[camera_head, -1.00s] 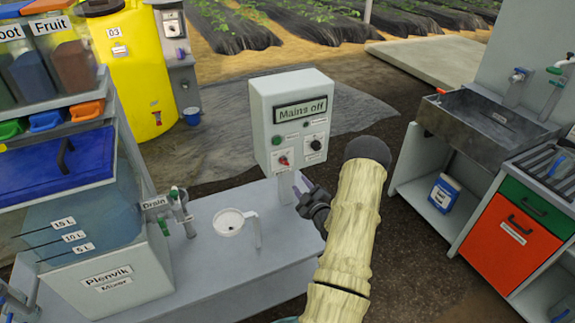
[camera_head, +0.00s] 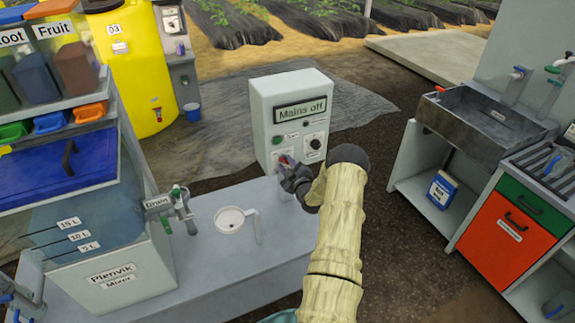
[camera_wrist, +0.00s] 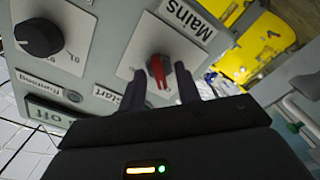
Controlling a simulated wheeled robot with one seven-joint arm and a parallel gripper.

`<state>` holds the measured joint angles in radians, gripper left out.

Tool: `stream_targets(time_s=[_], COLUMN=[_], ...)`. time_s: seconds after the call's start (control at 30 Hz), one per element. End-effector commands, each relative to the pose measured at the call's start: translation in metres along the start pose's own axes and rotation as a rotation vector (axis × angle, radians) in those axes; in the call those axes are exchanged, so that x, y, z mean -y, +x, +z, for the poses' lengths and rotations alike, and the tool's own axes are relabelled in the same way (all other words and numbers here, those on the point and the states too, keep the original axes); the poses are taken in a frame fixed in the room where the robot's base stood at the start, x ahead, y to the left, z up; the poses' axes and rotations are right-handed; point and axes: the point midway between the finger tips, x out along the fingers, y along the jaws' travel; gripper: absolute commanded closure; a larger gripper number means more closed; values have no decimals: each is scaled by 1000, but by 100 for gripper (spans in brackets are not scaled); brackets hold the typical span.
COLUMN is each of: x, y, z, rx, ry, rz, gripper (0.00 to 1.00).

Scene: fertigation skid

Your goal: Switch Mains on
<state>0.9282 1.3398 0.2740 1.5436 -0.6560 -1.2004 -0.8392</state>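The grey control box (camera_head: 274,155) stands at the back of the bench, and its display (camera_head: 301,110) reads "Mains off". The red Mains switch (camera_wrist: 160,71) sits on a white plate under the "Mains" label in the wrist view. My gripper (camera_head: 286,166) is at the lower left of the box front in the head view and hides most of the switch. In the wrist view my gripper (camera_wrist: 163,92) has its two dark fingers apart, one on each side of the red switch. I cannot tell whether either finger touches it.
A black knob (camera_wrist: 38,38) is beside the Mains switch on the panel, with a green start button nearby. A white jug (camera_head: 231,221) stands on the bench (camera_head: 215,270), left of my arm. The Plenvik mixer tank (camera_head: 110,268) is further left.

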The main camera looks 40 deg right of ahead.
Motion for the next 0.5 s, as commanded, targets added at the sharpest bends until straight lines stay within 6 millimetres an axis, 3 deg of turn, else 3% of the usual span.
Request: stream_targets(time_s=[0.17, 0.33, 0.5], x=[-1, -1, -2], y=[-1, -1, -2], z=[1, 2, 2], rx=[2, 3, 3], ry=[0, 0, 1], rz=[1, 2, 2], gripper=[69, 100, 100])
